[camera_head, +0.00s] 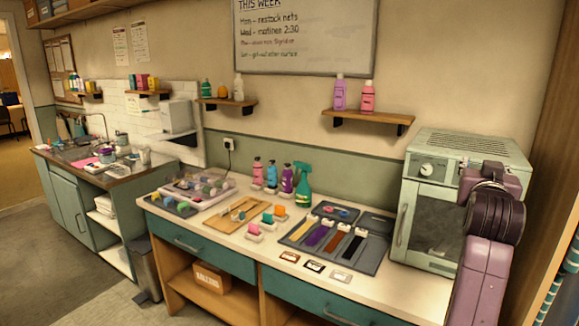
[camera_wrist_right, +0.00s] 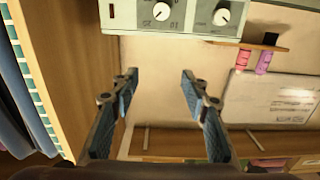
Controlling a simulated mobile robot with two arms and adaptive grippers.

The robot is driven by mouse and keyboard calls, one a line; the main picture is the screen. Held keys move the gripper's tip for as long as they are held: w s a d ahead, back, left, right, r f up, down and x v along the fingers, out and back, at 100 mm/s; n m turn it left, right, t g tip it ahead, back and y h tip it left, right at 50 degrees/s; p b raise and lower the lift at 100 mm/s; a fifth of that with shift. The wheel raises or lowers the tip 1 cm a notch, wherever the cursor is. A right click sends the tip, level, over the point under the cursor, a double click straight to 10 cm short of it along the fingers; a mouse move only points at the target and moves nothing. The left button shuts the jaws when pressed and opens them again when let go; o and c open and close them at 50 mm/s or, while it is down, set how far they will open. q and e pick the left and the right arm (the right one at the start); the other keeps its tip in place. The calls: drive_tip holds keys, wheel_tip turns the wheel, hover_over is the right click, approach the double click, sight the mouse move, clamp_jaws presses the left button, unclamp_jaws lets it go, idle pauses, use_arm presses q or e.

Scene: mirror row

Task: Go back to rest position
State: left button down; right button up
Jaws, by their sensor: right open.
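My right gripper (camera_wrist_right: 158,88) shows in the right wrist view, open, with nothing between its two blue-padded fingers. That view appears upside down, with the wall behind the fingers. In the head view only my purple right arm shows, raised at the right in front of the pale green oven; the right gripper is hidden there. My left gripper is not in either view.
The oven (camera_head: 425,222) stands at the counter's right end; its knobs show in the wrist view (camera_wrist_right: 190,13). A wooden cabinet side (camera_head: 552,130) is close on the right. The counter (camera_head: 398,292) holds a grey tray (camera_head: 372,262), bottles and a wooden board (camera_head: 222,226).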

drive_tip(key=s+a+f+n+g+y, duration=0.1)
drive_tip(key=s+a+f+n+y, duration=0.15)
drive_tip(key=f, duration=0.75)
drive_tip(key=s+a+f+n+g+y, duration=0.15)
drive_tip(key=s+a+f, duration=0.25)
drive_tip(key=f, duration=0.6)
drive_tip(key=s+a+f+n+g+y, duration=0.1)
drive_tip(key=s+a+f+g, duration=0.2)
drive_tip(key=f, duration=0.8)
drive_tip(key=s+a+f+n+g+y, duration=0.15)
drive_tip(key=s+a+f, duration=0.35)
drive_tip(key=s, duration=0.6)
drive_tip(key=s+a+f+n+g+y, duration=0.1)
drive_tip(key=s+a+f+g, duration=0.2)
drive_tip(key=s+f, duration=0.6)
drive_tip(key=s+a+f+n+g+y, duration=0.15)
drive_tip(key=s+a+f, duration=0.35)
drive_tip(key=s, duration=0.7)
wheel_tip(320, 180, down, 26)
drive_tip(key=s+g, duration=0.2)
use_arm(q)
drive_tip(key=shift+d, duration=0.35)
use_arm(e)
drive_tip(key=s+d+f, duration=0.1)
drive_tip(key=s+f, duration=0.7)
drive_tip(key=s+d+f, duration=0.2)
drive_tip(key=s+f, duration=0.6)
drive_tip(key=shift+s+d+g, duration=0.3)
drive_tip(key=shift+g, duration=0.05)
